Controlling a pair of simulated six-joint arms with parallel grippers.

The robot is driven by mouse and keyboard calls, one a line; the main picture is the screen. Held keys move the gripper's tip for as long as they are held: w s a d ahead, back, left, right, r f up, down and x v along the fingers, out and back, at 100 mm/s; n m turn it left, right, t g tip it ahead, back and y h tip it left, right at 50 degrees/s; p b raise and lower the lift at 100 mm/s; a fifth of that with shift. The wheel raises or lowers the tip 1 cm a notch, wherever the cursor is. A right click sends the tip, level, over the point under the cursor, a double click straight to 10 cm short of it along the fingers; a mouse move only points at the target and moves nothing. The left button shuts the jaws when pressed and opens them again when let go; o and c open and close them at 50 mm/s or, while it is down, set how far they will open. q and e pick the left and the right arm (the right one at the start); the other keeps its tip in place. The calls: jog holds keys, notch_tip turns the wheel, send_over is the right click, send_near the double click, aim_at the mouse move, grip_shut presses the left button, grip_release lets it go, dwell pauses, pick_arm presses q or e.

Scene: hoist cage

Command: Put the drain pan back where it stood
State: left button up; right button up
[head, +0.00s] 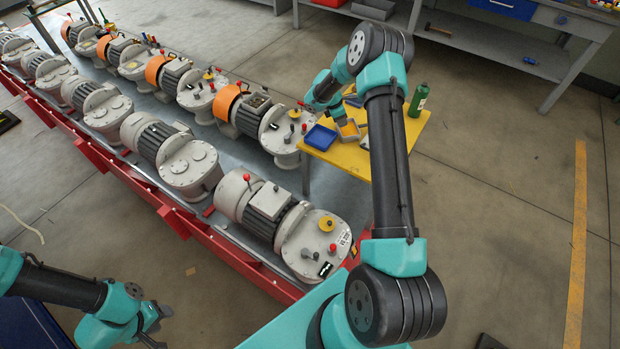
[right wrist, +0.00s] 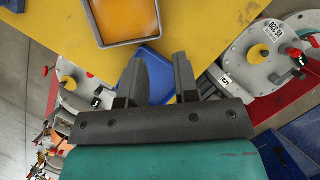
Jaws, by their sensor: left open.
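Two trays show on a small yellow table (head: 345,165): a blue one (head: 320,138) near the left corner and a grey-rimmed one with an orange-yellow inside (head: 349,130) beside it. I cannot tell for certain which is the drain pan. In the right wrist view the grey-rimmed tray (right wrist: 124,18) lies beyond my fingertips, and the blue tray (right wrist: 150,72) shows behind the gap between them. My right gripper (right wrist: 160,60) is open, with nothing clearly gripped. My left gripper (head: 160,325) is open and empty, low at the left, far from the table.
A green bottle (head: 418,100) stands on the yellow table, close to my right arm. Rows of grey motor units (head: 290,230) fill a long red-edged platform beside the table. A grey workbench (head: 500,50) stands at the back.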

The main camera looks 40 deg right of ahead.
jog(key=s+a+f+m+y, duration=0.2)
jog(key=s+a+f, duration=0.1)
jog(key=a, duration=0.6)
jog(key=s+a+f+m+t+y, duration=0.1)
jog(key=s+a+f+m+y, duration=0.15)
jog(key=a, duration=0.65)
jog(key=s+a+f+m+y, duration=0.1)
jog(key=s+a+f+y, duration=0.15)
jog(key=a, duration=0.55)
jog(key=s+a+m+t, duration=0.1)
jog(key=s+a+m, duration=0.8)
jog(key=s+a, duration=0.4)
jog(key=s, duration=0.3)
jog(key=shift+s+a+r+t+y, duration=0.25)
jog(key=shift+s+r+t+y, duration=0.05)
jog(key=shift+r+y, duration=0.1)
